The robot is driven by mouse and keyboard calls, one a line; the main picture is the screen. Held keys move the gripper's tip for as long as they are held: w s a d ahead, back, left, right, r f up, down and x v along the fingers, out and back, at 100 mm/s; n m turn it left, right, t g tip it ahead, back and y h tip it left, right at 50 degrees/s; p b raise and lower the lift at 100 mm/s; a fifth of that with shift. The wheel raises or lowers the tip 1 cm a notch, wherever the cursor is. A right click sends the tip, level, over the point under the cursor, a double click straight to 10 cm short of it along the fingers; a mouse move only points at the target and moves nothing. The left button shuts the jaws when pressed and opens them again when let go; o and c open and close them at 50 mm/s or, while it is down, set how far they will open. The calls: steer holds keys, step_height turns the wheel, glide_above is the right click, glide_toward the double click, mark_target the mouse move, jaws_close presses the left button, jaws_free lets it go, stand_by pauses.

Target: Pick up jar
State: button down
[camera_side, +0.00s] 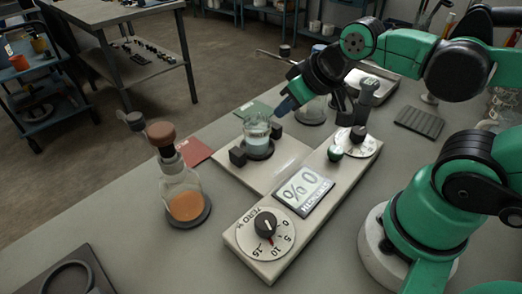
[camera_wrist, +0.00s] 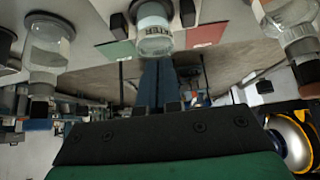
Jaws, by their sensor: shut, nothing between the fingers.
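The jar (camera_side: 257,139) is a small clear glass vessel with pale blue liquid. It stands upright on a dark round pad on the instrument's white plate, between black blocks. It also shows at the top of the wrist view (camera_wrist: 154,27). My gripper (camera_side: 286,106) is just above and to the right of the jar in the side view, tilted down toward it, with blue fingers. In the wrist view the blue fingers (camera_wrist: 158,78) are together, below the jar in the picture. The gripper is shut and empty. I cannot tell the exact gap to the jar.
The white instrument (camera_side: 300,190) has a front dial (camera_side: 266,226) and a display. A stoppered flask with orange liquid (camera_side: 184,198) stands left of it. A red card (camera_side: 194,152) and green card (camera_side: 252,110) lie nearby.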

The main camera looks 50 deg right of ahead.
jaws_free()
steer(key=m+g+y, duration=0.3)
steer(key=m+y, duration=0.3)
steer(key=m, duration=0.8)
glide_toward(246, 128)
steer(key=x, duration=0.3)
steer(key=shift+s+a+f, duration=0.15)
steer(key=shift+s+f, duration=0.1)
steer(key=shift+s, duration=0.05)
steer(key=d+f+m+y, duration=0.1)
steer(key=m+y, duration=0.1)
steer(key=d+f+m+y, duration=0.1)
steer(key=d+m+y, duration=0.1)
steer(key=m, duration=0.1)
steer(key=d+f+m+t+y, duration=0.1)
steer(key=m+y, duration=0.1)
steer(key=m, duration=0.1)
steer(key=shift+w+d+y, duration=0.2)
steer(key=shift+w+y, duration=0.1)
steer(key=shift+y, duration=0.1)
steer(key=shift+m, duration=0.3)
steer(key=shift+x, duration=2.75)
